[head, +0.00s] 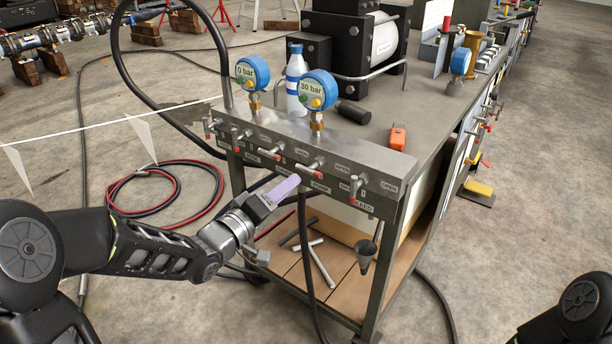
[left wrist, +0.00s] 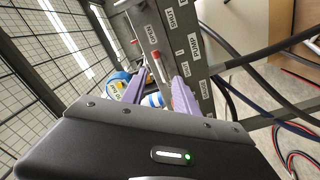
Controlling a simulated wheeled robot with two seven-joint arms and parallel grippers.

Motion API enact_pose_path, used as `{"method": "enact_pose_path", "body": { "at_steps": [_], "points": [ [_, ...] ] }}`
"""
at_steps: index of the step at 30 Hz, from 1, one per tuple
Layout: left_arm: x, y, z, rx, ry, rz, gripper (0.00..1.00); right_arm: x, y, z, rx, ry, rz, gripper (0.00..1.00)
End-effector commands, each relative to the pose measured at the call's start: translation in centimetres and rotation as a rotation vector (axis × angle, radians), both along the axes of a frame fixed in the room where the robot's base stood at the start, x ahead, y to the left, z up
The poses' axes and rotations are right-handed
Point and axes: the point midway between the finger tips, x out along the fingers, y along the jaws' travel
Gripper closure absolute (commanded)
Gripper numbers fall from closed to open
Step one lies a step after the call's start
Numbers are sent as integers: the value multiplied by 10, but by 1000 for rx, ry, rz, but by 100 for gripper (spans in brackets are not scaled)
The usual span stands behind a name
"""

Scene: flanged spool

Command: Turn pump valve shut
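The pump valve (head: 311,167) is a small lever with a red end on the front of the steel manifold, just above the PUMP label (head: 320,187). Its lever lies roughly along the panel. My left gripper (head: 284,190), with purple fingers, is in front of and a little below left of this valve. In the left wrist view the fingers (left wrist: 160,85) are spread apart with nothing held. A red-ended lever (left wrist: 157,65) shows beyond the gap between them, near the PUMP label (left wrist: 205,49). I cannot tell whether a finger touches it. My right gripper is out of view.
Other levers line the manifold, including the bleed valve (head: 359,184) at right. Two blue gauges stand on top, reading 0 bar (head: 252,73) and 30 bar (head: 318,90). A hose (head: 308,250) hangs below the panel. A funnel (head: 366,252) hangs above the lower shelf.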

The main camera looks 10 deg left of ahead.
Motion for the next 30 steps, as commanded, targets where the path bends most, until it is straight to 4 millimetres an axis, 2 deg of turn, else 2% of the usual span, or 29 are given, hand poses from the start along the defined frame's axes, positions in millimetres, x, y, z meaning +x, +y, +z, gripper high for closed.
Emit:
{"method": "enact_pose_path", "body": {
  "at_steps": [5, 18, 22, 30],
  "points": [
    [8, -3, -1, 1, 1, 0, 64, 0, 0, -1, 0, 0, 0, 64],
    [65, -27, -1, 1, 2, -1, 64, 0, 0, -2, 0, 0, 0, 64],
    [72, -29, -1, 1, 2, 0, 64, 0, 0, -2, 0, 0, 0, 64],
    [72, -29, -1, 1, 3, 1, 66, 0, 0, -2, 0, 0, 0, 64]
  ]
}}
